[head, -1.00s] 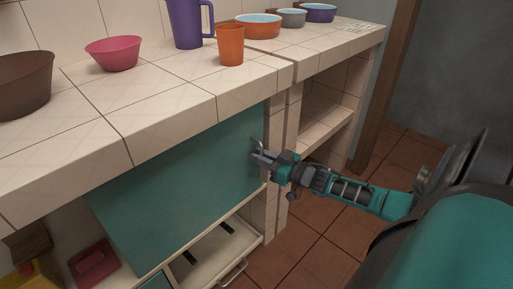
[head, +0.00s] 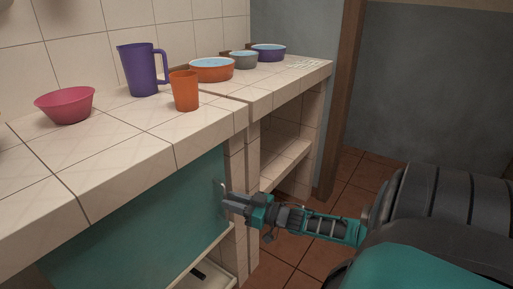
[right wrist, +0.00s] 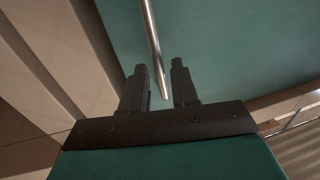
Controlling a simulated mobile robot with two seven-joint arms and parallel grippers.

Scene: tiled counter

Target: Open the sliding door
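The sliding door is a teal panel (head: 140,225) under the tiled counter, its right edge near the tiled pillar. Its thin metal bar handle (head: 219,187) is near that right edge. In the right wrist view the handle (right wrist: 154,50) runs down between my right gripper's fingers, with its lower end in the gap. My right gripper (head: 228,201) is at the handle; in the right wrist view its two fingers (right wrist: 160,84) are apart, with small gaps beside the bar. I cannot tell whether either touches it. My left gripper is out of view.
On the counter (head: 120,150) stand a pink bowl (head: 66,105), a purple jug (head: 138,70), an orange cup (head: 185,92) and several bowls. Open shelves (head: 285,160) are right of the tiled pillar (head: 238,165).

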